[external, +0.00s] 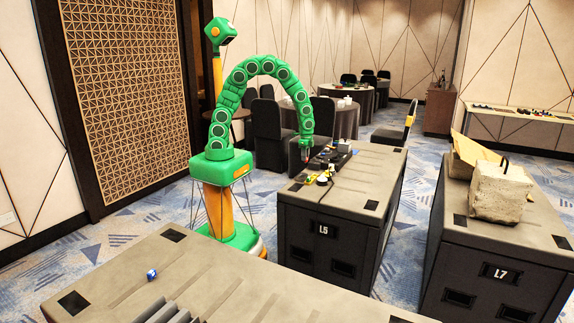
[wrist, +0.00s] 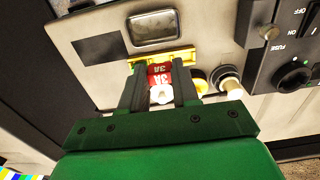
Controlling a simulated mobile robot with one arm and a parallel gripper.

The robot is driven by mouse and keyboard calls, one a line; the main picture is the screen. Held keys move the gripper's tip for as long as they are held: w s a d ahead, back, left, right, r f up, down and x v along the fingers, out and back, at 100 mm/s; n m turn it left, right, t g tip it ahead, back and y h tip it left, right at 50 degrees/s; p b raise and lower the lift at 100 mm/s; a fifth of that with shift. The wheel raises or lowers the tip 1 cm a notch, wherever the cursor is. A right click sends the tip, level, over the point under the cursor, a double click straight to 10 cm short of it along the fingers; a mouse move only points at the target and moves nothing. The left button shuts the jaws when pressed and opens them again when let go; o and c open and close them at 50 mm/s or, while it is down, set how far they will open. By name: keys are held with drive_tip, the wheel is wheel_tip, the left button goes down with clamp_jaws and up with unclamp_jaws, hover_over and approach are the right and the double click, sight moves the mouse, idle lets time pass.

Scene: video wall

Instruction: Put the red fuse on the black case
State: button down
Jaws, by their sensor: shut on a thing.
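The red fuse (wrist: 160,76), marked 3A and with a white end, lies between the two dark fingers of my gripper (wrist: 160,88) in the wrist view. The gripper is shut on it. A black case (wrist: 258,68) stands at the right of that view. The fuse is to the left of the case and apart from the socket in the picture. In the external view my gripper (external: 306,154) is low over the table marked L5; the fuse is too small to make out there.
The L5 table (external: 350,192) carries small yellow and dark items (external: 322,178). The L7 table (external: 500,240) bears a concrete-like block (external: 500,192).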

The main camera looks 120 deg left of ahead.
drive_tip(key=shift+w+a+f, duration=0.65)
drive_tip(key=shift+w+f, duration=0.55)
drive_tip(key=shift+f, duration=0.05)
drive_tip(key=shift+w+a+f, duration=0.65)
drive_tip(key=shift+w+f, duration=0.55)
drive_tip(key=shift+w, duration=0.05)
drive_tip(key=shift+w+a+f, duration=0.65)
drive_tip(key=shift+w+f, duration=0.55)
drive_tip(key=shift+f, duration=1.55)
drive_tip(key=shift+f, duration=0.15)
drive_tip(key=c, duration=0.8)
unclamp_jaws()
wheel_tip(320, 180, up, 12)
drive_tip(key=shift+r, duration=0.15)
